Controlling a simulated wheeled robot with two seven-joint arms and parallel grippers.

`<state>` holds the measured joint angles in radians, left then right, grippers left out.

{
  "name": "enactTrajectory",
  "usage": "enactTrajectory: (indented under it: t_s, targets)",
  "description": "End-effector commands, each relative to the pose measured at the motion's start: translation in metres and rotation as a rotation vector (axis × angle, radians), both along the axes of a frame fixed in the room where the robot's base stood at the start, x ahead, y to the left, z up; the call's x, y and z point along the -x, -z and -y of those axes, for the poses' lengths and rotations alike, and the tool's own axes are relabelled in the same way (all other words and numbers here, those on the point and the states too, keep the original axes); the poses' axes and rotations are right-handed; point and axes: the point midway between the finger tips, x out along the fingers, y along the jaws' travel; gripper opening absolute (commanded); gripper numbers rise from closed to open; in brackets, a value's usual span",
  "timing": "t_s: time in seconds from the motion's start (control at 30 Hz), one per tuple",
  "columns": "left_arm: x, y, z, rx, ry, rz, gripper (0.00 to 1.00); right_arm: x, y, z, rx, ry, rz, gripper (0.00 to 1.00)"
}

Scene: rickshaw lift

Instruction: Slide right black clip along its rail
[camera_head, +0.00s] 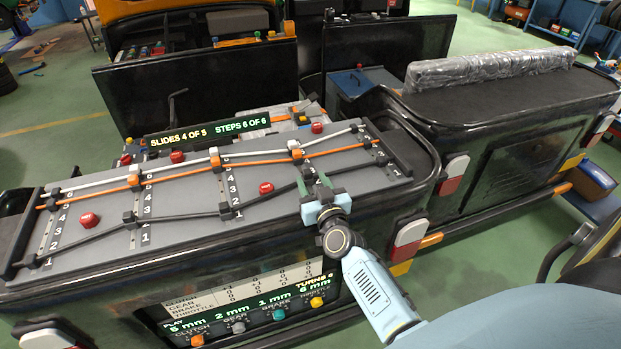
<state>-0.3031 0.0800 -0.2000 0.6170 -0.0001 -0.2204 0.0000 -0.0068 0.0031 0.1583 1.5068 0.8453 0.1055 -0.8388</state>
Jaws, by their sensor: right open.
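A grey panel (181,218) on the black bodywork carries white, orange and black cables that pass through clips on short numbered rails. The right black clip (308,173) sits on the black cable at the right numbered rail. My right gripper (318,187) is open, with its fingertips at or just in front of this clip; whether they touch it is unclear. The gripper hides the lower part of that rail. Two other black clips, a middle one (225,211) and a left one (130,219), sit on the same cable. My left gripper is not in view.
Several red knobs, including one near the middle (266,188), stand up from the panel. A display (208,134) behind it reads "SLIDES 4 OF 5" and "STEPS 6 OF 6". A black box-like body (510,120) with a wrapped roll stands to the right.

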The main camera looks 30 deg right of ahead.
Motion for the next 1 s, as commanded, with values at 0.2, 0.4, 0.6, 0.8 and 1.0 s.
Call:
enactTrajectory:
  t_s: [0.2,0.4,0.6,0.8,1.0]
  targets:
    - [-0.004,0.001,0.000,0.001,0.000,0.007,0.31,-0.017,0.001,0.004,0.000,0.000,-0.001,0.44]
    - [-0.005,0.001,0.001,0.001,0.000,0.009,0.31,-0.018,0.001,0.004,0.001,0.000,-0.001,0.44]
    - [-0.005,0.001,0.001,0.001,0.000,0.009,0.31,-0.018,0.000,0.004,0.000,0.000,-0.001,0.31]
    - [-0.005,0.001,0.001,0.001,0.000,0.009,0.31,-0.018,0.000,0.004,0.000,0.000,-0.001,0.04]
    - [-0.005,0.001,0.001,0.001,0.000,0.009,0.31,-0.018,0.000,0.004,0.000,0.000,-0.001,0.00]
